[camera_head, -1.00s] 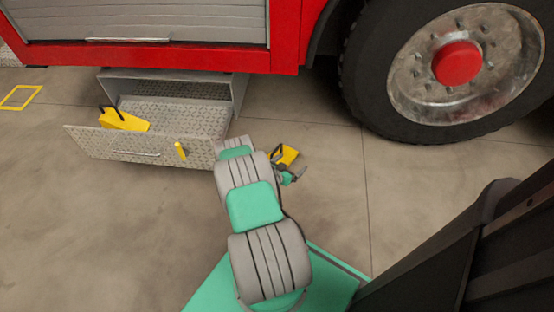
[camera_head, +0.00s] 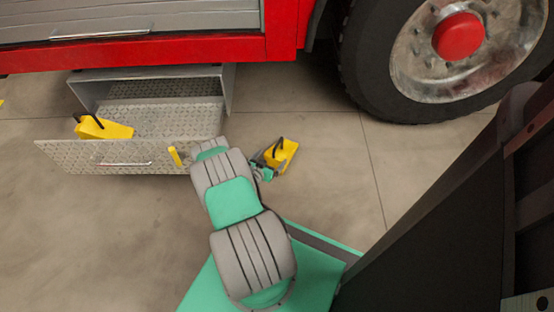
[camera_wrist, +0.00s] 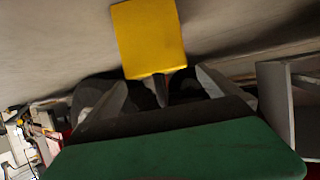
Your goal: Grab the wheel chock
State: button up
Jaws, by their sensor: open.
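A yellow wheel chock (camera_head: 283,153) with a dark handle sits on the concrete floor, right of the open drawer. My gripper (camera_head: 262,166) is at its left side, partly hidden behind my arm. In the wrist view the yellow chock (camera_wrist: 150,38) lies just past the fingers. Its dark handle reaches down between the two open fingers of my gripper (camera_wrist: 158,95). The fingers stand apart on either side of the handle. I cannot tell whether either finger touches it.
A second yellow chock (camera_head: 105,128) rests in the open metal drawer (camera_head: 75,156) under the red truck (camera_head: 180,50). A yellow piece (camera_head: 174,156) is at the drawer front. The truck's big wheel (camera_head: 430,50) stands at the upper right. Floor right of the near chock is clear.

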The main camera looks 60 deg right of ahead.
aim_at(281, 149)
notch_tip(281, 149, down, 3)
jog(key=shift+d+r+b, duration=0.1)
jog(key=shift+r+b, duration=0.05)
jog(key=shift+b, duration=0.7)
jog(key=b+x, duration=0.2)
jog(key=x, duration=0.1)
jog(key=b+x, duration=0.2)
jog(key=x, duration=0.2)
jog(key=shift+s+d+r, duration=0.1)
jog(key=shift+s+d, duration=0.05)
jog(key=shift+d, duration=0.25)
jog(key=c, duration=1.8)
jog(key=shift+d+r, duration=0.1)
jog(key=shift+r, duration=0.15)
jog(key=shift+c, duration=0.5)
jog(key=shift+r, duration=0.1)
